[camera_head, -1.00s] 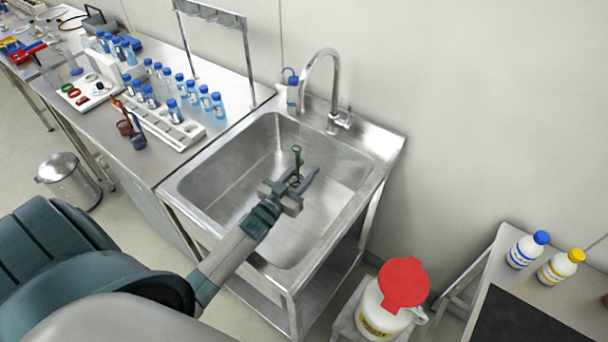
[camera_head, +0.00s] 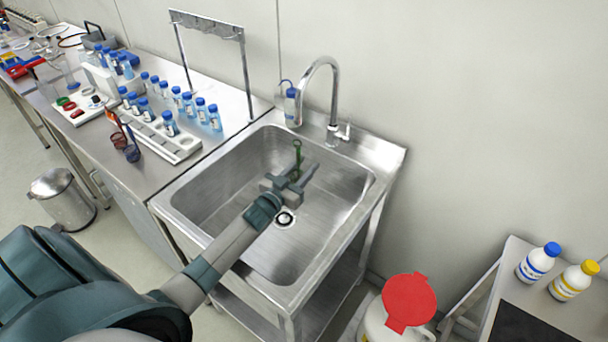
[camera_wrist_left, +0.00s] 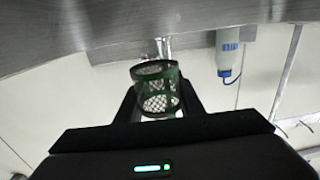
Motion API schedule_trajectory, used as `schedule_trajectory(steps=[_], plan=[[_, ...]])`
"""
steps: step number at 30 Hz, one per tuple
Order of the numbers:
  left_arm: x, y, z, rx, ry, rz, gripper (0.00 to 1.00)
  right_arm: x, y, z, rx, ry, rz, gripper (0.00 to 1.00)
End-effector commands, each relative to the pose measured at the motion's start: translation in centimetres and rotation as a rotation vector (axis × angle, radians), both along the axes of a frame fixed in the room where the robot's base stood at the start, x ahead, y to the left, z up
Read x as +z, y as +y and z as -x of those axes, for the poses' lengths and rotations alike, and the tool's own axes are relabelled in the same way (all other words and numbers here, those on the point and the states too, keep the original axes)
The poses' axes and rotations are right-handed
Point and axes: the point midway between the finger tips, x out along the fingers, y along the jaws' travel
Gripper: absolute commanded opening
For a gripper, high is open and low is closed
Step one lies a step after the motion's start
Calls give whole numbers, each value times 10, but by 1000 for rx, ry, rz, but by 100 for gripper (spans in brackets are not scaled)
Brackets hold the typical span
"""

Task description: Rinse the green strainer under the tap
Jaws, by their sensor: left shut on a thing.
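The green strainer (camera_head: 297,150) is held in my left gripper (camera_head: 298,178), which is shut on it above the sink basin. In the left wrist view the strainer (camera_wrist_left: 157,88) shows as a small mesh cup with a green rim, between the two dark fingers. The steel sink (camera_head: 222,180) has a round drain in its floor. The curved tap (camera_head: 333,88) stands at the sink's back edge, behind the strainer. I cannot see water running from it. My right gripper is not in view.
A bottle (camera_head: 290,105) stands left of the tap. The left bench holds a white rack (camera_head: 160,140) and several blue-capped bottles. A red-topped white container (camera_head: 408,303) stands right of the sink. A bin (camera_head: 63,198) stands on the floor.

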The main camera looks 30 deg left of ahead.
Motion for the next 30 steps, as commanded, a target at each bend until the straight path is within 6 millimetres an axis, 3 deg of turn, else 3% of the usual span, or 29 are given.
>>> schedule_trajectory(steps=[12,30], plan=[[-6,13,-24,0,-1,-1,13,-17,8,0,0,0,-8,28],[-5,15,-26,0,-1,0,13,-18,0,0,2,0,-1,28]])
